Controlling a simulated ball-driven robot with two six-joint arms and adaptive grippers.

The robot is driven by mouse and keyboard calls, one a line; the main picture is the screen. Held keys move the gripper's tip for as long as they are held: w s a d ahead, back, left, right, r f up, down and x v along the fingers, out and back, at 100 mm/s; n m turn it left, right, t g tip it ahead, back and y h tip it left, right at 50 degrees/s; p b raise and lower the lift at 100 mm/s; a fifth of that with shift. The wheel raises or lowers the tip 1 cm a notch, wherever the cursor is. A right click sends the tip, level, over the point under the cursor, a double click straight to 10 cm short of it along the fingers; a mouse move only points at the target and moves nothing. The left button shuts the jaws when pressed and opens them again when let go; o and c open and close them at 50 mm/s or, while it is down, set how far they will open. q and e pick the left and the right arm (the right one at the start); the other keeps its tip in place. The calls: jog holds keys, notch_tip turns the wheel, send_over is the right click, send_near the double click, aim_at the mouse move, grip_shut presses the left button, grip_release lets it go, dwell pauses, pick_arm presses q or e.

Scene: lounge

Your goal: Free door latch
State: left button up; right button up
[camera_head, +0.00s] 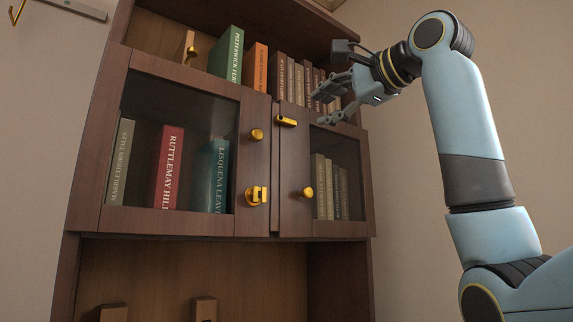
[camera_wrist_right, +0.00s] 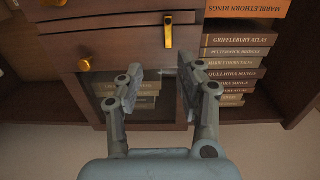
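A dark wood cabinet (camera_head: 180,226) has two glass doors. A short gold latch bar (camera_head: 287,121) lies nearly level near the top inner corner of the right door (camera_head: 291,215), its left end at the gap between the doors. The latch bar also shows in the right wrist view (camera_wrist_right: 168,31). A gold catch-like fitting (camera_head: 256,196) sits low on the left door (camera_head: 160,220). My right gripper (camera_head: 322,103) is open and empty, up and right of the latch bar. Its spread fingers (camera_wrist_right: 160,68) show in the wrist view, apart from the latch. My left gripper is not in view.
Round gold knobs sit on the left door (camera_head: 257,134) and right door (camera_head: 307,192). Books (camera_head: 282,75) stand on the open shelf above the doors, close behind my right fingers. More books (camera_head: 168,168) stand behind the glass. A gold wall hook (camera_head: 17,12) is at upper left.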

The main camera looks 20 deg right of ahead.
aim_at(290, 121)
jog(key=x, duration=0.3)
jog(key=r+p+x, duration=0.1)
jog(key=x, duration=0.2)
jog(key=p+x, duration=0.1)
jog(key=x, duration=0.2)
jog(key=shift+w+a+r, duration=0.15)
jog(key=shift+w+a, duration=0.05)
jog(key=shift+a, duration=0.05)
jog(key=shift+w+a, duration=0.15)
jog(key=shift+w, duration=0.35)
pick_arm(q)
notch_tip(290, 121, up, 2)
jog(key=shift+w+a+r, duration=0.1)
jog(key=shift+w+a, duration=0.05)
pick_arm(e)
jog(key=shift+c, duration=0.2)
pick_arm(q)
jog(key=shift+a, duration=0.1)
pick_arm(e)
grip_shut()
